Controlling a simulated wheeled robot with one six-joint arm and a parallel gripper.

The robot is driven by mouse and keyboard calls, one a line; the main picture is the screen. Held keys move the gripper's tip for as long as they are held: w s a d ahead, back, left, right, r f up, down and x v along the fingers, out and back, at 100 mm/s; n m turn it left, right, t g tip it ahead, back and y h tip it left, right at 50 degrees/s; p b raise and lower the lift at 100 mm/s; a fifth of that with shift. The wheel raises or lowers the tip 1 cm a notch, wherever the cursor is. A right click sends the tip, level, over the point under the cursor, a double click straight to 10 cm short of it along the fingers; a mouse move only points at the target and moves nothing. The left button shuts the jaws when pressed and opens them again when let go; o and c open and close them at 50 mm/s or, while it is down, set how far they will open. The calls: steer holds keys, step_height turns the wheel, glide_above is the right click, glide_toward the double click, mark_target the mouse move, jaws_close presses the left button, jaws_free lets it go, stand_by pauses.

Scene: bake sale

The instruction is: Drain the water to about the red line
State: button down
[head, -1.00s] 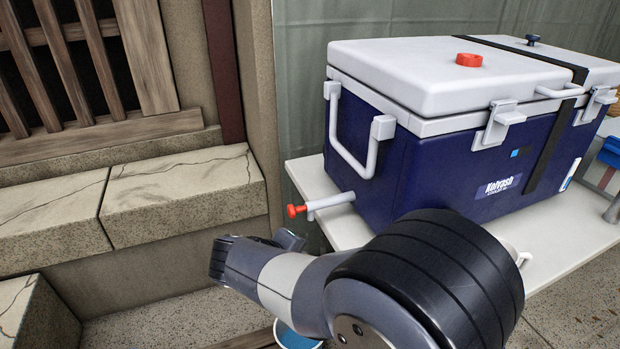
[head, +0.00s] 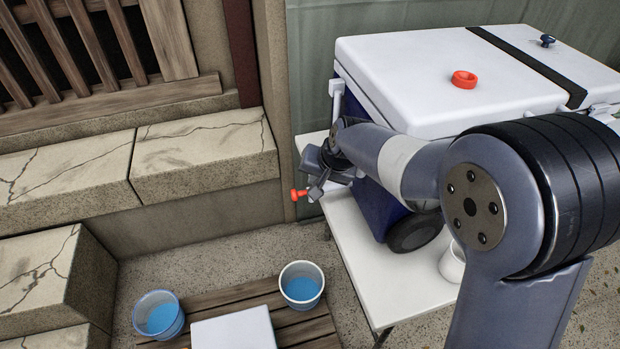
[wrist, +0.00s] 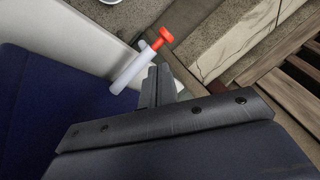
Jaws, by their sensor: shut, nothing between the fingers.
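The blue cooler (head: 378,200) with a white lid (head: 400,75) stands on a white table. Its drain spout ends in a red knob (head: 298,194) at the cooler's left end. In the wrist view the white spout (wrist: 128,73) and its red knob (wrist: 164,38) show just beyond my fingertips. My gripper (head: 318,188) is shut and empty beside the spout; I cannot tell whether it touches. A white bucket (head: 302,268) and a clear bluish bucket (head: 158,298), both with blue water, stand below. I see no red line and no stream from the spout.
The buckets stand on a slatted wooden pallet (head: 310,330) with a white box (head: 235,330) between them. A white cup (head: 452,264) stands on the table (head: 360,265) near my arm. Stone ledges (head: 200,155) lie to the left. A red cap (head: 464,79) sits on the lid.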

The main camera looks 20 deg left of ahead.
mark_target(300, 194)
steer(key=x, duration=1)
steer(key=shift+b, duration=0.3)
